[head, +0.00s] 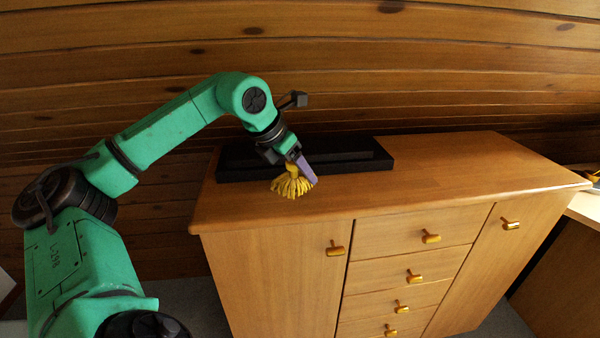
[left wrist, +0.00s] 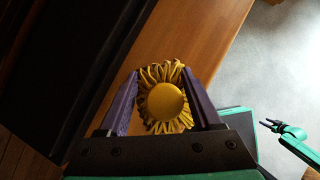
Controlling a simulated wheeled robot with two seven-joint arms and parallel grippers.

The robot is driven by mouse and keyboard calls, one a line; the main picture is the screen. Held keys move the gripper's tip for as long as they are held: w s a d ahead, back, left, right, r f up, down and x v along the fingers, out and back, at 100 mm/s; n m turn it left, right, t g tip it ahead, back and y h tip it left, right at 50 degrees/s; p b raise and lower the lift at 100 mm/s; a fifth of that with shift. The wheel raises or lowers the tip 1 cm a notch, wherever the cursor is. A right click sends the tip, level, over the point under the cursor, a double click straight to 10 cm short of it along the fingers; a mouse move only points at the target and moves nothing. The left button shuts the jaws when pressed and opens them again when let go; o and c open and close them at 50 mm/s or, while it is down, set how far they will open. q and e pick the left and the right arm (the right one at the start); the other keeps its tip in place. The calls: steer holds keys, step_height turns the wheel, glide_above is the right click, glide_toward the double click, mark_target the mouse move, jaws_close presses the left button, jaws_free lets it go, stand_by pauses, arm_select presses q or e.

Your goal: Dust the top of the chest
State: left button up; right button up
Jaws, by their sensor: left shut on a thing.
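The chest (head: 450,178) is a wooden cabinet with a flat brown top; part of this top (left wrist: 180,40) also shows in the left wrist view. My left gripper (head: 301,168), with purple fingers, is over the left part of the top, pointing down. It is shut on a yellow duster (head: 292,185) with stringy strands. In the left wrist view the duster's round yellow end (left wrist: 165,101) sits between the fingers. The strands are at or just above the top; I cannot tell whether they touch. What seems to be my right gripper (left wrist: 270,125) is small at the right of the left wrist view.
A long black object (head: 345,160) lies along the back left of the chest top, close behind the duster. The top's right part is clear. A plank wall (head: 400,60) stands behind. A lighter table (head: 585,208) is at the far right. Brass knobs (head: 431,238) stick out in front.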

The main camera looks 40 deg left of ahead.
arm_select(q)
step_height(320, 180, up, 3)
steer(key=shift+a+f+p, duration=0.1)
steer(key=shift+p, duration=0.85)
steer(key=shift+r+p, duration=0.35)
steer(key=shift+r, duration=0.2)
